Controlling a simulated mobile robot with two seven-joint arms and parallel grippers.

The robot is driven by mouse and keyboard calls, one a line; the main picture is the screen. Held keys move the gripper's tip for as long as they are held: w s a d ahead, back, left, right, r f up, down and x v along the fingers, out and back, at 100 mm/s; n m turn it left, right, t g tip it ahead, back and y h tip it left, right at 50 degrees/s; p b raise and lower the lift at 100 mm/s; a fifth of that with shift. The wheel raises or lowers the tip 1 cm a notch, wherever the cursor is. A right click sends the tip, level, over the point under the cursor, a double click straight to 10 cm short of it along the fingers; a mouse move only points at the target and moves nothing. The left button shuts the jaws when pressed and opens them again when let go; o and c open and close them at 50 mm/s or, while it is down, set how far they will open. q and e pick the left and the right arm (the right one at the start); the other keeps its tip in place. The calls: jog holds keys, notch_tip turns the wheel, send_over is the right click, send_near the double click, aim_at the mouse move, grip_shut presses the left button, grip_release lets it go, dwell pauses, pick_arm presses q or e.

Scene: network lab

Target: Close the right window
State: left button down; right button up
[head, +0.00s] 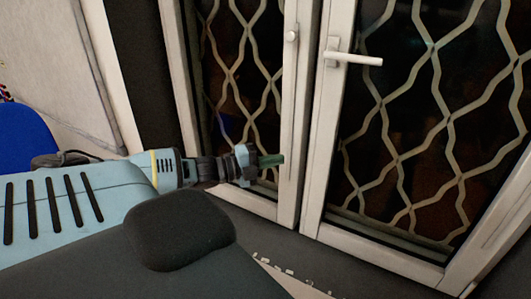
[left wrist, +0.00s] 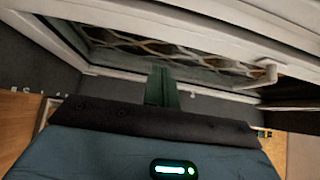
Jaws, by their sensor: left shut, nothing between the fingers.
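The right window (head: 318,150) has a white frame, dark glass and a wavy lattice, with a white lever handle (head: 352,58) on its left stile. A narrow dark gap shows between its stile and the left window's frame (head: 291,130); I cannot tell how far it stands ajar. My left gripper (head: 270,160) is shut and empty, its green fingertips in front of the left window's right stile, left of the right window. I cannot tell if they touch it. In the left wrist view the shut fingers (left wrist: 162,86) point toward the white frame and lattice. My right gripper is not in view.
A blue chair back (head: 25,138) stands at the far left, beside a pale wall panel (head: 50,60). A grey sill (head: 350,265) runs below the windows. A small knob (head: 292,33) sits on the left window's stile.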

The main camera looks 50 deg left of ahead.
pick_arm(q)
jog(key=shift+s+a, duration=0.3)
jog(key=shift+s, duration=0.25)
jog(key=shift+f, duration=0.1)
jog(key=s+d+f+n+g+y, duration=0.1)
jog(key=s+d+f+n, duration=0.25)
jog(key=f, duration=0.35)
jog(key=s+d+f+n+g+y, duration=0.1)
jog(key=s+d+f+n, duration=0.25)
jog(key=f, duration=0.45)
jog(key=s+d+f+n+g+y, duration=0.1)
jog(key=s+d+f+n, duration=0.2)
jog(key=s+f, duration=0.3)
jog(key=s+d+f+n+g+y, duration=0.1)
jog(key=s+d+f+n+g, duration=0.1)
jog(key=s+d+f+n, duration=0.3)
jog(key=s+d+f+n+g+y, duration=0.1)
jog(key=s+d+f+n, duration=0.4)
jog(key=d, duration=0.7)
jog(key=shift+s+f+n+g+y, duration=0.3)
jog(key=shift+s+f+g, duration=0.1)
jog(key=shift+s+f, duration=0.15)
jog(key=c, duration=2.1)
grip_release()
